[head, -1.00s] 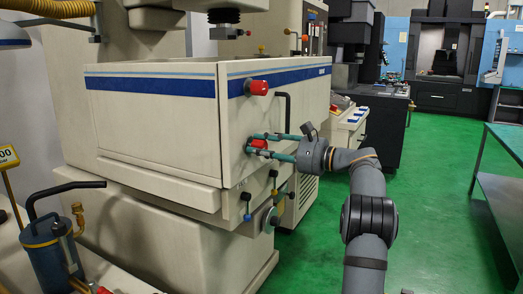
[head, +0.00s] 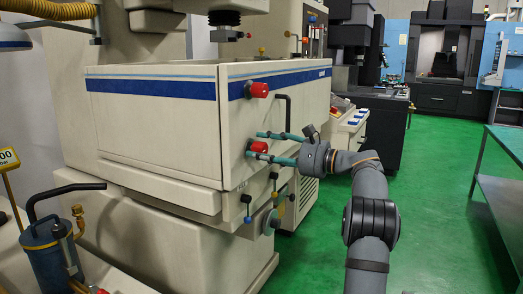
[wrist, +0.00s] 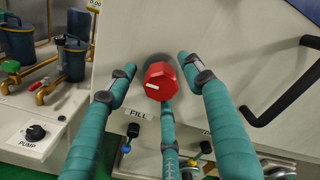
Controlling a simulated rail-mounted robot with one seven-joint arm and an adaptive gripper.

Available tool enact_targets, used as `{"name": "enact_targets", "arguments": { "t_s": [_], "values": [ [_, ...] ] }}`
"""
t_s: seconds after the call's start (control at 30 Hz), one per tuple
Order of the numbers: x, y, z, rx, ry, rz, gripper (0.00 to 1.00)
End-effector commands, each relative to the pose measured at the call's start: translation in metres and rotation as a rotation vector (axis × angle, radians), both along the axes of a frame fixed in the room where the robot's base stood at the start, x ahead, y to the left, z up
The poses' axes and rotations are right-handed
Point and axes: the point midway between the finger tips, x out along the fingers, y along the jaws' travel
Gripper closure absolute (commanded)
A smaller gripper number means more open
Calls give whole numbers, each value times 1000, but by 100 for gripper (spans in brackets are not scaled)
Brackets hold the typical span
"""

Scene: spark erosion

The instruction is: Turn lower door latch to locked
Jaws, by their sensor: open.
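The lower door latch is a red faceted knob (head: 259,147) on the front of the cream machine door. In the wrist view the red knob (wrist: 160,81) bears a short white mark, tilted slightly from horizontal. My gripper (head: 254,144) reaches in from the right with its teal fingers spread around the knob. In the wrist view my gripper (wrist: 157,66) is open, with one finger left of the knob, one right, and a third just below it. The side fingers stand apart from the knob; whether the lower finger touches it I cannot tell. The upper red latch (head: 257,89) sits above.
A black bar handle (wrist: 285,82) is on the door, right of my fingers. Small coloured valve knobs (head: 247,198) sit below the door. A FILL label (wrist: 138,114) is under the latch. Blue canisters (wrist: 72,60) stand at left.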

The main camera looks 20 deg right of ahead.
Motion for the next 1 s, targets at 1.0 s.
{"name": "enact_targets", "arguments": {
  "t_s": [1.0],
  "values": [
    [-92, -69, 1, -1, -2, -1, 49]
  ]
}}
